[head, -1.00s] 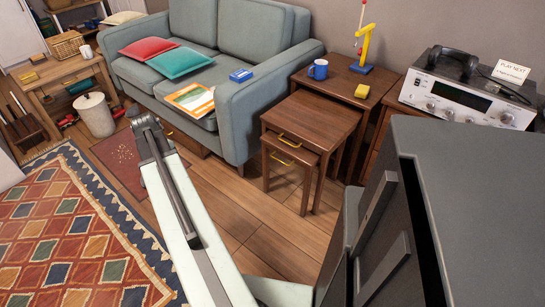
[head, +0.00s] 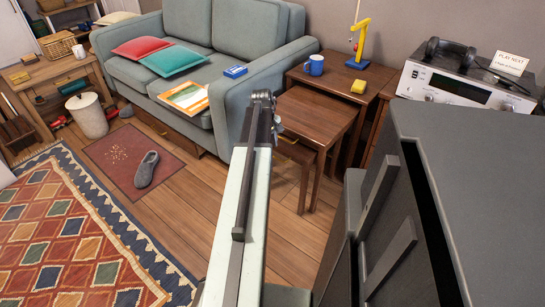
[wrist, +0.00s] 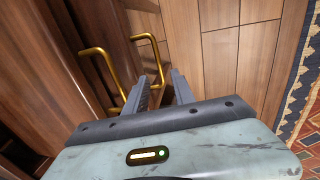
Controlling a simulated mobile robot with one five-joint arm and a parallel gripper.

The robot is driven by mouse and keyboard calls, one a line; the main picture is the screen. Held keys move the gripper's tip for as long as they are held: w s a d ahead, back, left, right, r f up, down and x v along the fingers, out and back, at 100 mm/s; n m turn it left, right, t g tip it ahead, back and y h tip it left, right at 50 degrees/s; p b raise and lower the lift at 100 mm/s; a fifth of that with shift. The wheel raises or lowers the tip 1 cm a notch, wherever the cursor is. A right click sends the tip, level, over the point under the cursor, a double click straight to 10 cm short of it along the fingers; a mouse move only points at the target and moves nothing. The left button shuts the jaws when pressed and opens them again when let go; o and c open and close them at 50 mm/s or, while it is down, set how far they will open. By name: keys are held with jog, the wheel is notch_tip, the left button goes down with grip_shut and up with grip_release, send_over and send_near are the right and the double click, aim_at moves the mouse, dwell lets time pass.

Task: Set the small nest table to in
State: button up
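The small nest table (head: 297,153) is the low dark wood table at the front left of the nest, mostly hidden by my arm. It projects a little from under the middle nest table (head: 318,108). The large nest table (head: 340,80) stands behind. In the wrist view two brass handles show: one (wrist: 84,52) at the left and one (wrist: 146,36) beside it, closer to the open floor. My gripper (wrist: 161,88) is open, its two fingers apart, close to the lower end of the right handle. I cannot tell whether it touches.
The grey sofa (head: 225,100) stands left of the nest. A slipper (head: 147,168) lies on the red mat (head: 112,160). Wood floor is clear in front.

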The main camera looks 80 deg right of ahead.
jog(key=f+b, duration=0.2)
jog(key=f, duration=0.1)
jog(key=f+b, duration=0.1)
jog(key=shift+s+d+f, duration=0.2)
jog(key=shift+d+f, duration=0.1)
jog(key=shift+d, duration=0.1)
grip_shut()
dwell(1.0)
